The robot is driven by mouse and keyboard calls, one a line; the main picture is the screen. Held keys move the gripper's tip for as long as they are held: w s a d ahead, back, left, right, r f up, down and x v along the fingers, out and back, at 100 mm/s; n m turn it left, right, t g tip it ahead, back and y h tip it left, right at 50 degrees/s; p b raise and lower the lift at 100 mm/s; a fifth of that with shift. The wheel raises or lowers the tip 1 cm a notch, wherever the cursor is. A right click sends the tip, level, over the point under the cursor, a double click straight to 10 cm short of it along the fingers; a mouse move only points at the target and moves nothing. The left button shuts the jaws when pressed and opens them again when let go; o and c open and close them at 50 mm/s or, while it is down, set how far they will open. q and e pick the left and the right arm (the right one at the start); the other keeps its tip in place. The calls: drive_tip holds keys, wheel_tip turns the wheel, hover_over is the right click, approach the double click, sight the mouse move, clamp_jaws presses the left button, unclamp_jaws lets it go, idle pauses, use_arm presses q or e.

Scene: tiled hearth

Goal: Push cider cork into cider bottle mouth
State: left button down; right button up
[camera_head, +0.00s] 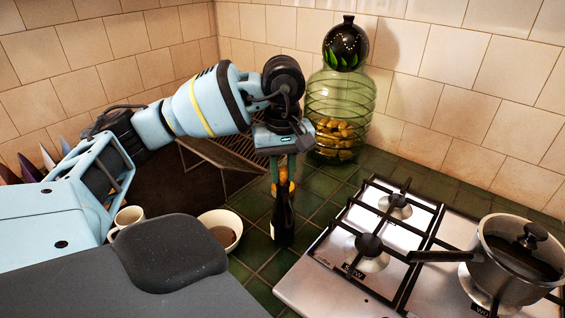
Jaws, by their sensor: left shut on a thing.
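The cider bottle (283,219) is dark, with an orange-yellow band at its neck. It stands upright on the green tiles in the middle of the camera_head view, left of the stove. My left gripper (283,178) points straight down over the bottle's top. It is shut on a small tan-orange piece between its fingers, which looks like the cider cork (283,171). The cork is in line above the bottle neck. The fingers partly hide the bottle mouth, so I cannot tell whether the cork touches it or sits in it. My right gripper is not in view.
A gas stove (330,272) with a steel pot (497,272) is at the right. A large green glass jar (342,100) stands behind the bottle. A white bowl (233,222) and a cup (127,219) are to the left. A wire rack (222,158) leans behind my left arm.

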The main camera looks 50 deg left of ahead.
use_arm(q)
drive_tip(key=c, duration=0.9)
unclamp_jaws()
drive_tip(key=shift+c, duration=0.2)
drive_tip(key=shift+r+p, duration=1)
drive_tip(key=shift+r, duration=1.3)
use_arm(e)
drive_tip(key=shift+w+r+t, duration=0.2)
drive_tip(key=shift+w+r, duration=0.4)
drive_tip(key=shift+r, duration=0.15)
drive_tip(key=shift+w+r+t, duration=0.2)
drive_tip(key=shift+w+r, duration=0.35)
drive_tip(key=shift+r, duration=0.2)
use_arm(q)
wheel_tip(320, 180, up, 2)
drive_tip(key=shift+r, duration=0.2)
wheel_tip(320, 180, up, 6)
drive_tip(key=shift+f+p, duration=0.25)
drive_tip(key=shift+p, duration=0.5)
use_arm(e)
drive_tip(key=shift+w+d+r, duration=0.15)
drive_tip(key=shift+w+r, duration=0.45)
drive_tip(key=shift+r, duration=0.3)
